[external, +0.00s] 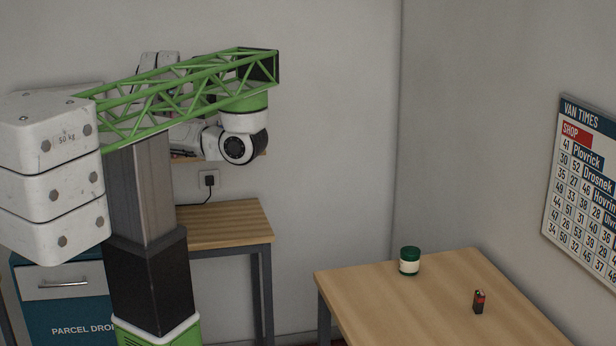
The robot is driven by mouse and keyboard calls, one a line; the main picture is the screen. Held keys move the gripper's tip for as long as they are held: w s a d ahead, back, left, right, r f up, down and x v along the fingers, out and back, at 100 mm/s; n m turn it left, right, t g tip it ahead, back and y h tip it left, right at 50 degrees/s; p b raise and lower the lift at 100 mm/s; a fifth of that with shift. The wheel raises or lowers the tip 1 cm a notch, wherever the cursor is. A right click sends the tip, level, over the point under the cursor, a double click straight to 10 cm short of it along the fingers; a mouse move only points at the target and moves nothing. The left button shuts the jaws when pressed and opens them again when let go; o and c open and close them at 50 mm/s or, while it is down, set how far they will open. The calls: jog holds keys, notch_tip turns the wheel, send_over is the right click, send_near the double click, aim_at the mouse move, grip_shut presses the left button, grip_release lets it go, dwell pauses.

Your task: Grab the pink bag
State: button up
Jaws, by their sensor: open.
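No pink bag shows in the external view. My arm's white links and round dark-faced joint show under the green truss, at the upper left. The arm runs back behind the dark column, and I cannot make out my gripper or its fingertips. Whatever lies behind the column and the stacked white weights is hidden.
A wooden table (371,291) at the lower right holds a green jar (410,261) and a small red-and-black battery (479,301), with bare wood between. A second wooden table (225,222) stands behind the column. A blue parcel drop box (70,303) stands at lower left.

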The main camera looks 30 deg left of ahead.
jog(key=shift+f, duration=0.2)
dwell(0.3)
grip_shut()
dwell(0.5)
